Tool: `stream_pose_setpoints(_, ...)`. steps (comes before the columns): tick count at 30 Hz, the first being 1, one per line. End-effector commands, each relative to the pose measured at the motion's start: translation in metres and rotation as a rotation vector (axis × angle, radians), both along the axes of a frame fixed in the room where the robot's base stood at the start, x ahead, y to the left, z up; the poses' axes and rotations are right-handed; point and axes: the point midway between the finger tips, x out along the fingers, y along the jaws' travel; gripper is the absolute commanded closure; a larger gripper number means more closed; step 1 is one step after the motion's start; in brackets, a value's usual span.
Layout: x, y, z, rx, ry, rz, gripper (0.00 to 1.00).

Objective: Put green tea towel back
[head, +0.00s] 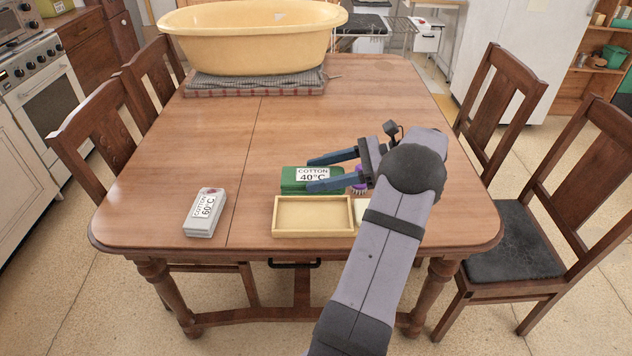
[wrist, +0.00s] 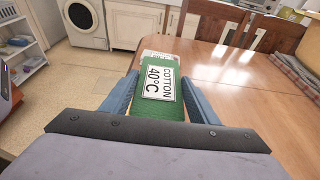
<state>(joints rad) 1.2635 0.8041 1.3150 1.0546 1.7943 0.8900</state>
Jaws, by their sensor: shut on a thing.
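The green tea towel (head: 293,174) is a folded block with a white "COTTON 40°C" label, just behind the shallow wooden tray in the head view. My gripper (head: 310,174) reaches in from the right with its blue fingers shut on the towel's two sides. In the wrist view the towel (wrist: 160,112) lies between the fingers (wrist: 160,92), its label facing the camera. I cannot tell whether it touches the table or hangs just above it. The wooden tray (head: 313,203) looks empty; my arm covers the area to its right.
A grey folded towel labelled "COTTON 60°C" (head: 205,212) lies at the front left. A purple brush (head: 359,186) is partly hidden behind my gripper. A yellow tub (head: 250,40) stands on checked cloth (head: 255,82) at the back. The table's (head: 180,140) left middle is clear; chairs flank it.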

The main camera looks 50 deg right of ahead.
Motion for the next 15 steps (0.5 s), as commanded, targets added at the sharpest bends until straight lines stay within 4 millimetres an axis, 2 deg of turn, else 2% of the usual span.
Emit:
stream_pose_setpoints(5,0.012,0.012,0.004,-0.001,-0.001,0.037,0.68)
stream_pose_setpoints(8,0.027,0.029,0.012,-0.002,-0.002,0.087,0.68)
stream_pose_setpoints(15,0.065,0.096,0.043,-0.003,-0.001,0.231,0.68)
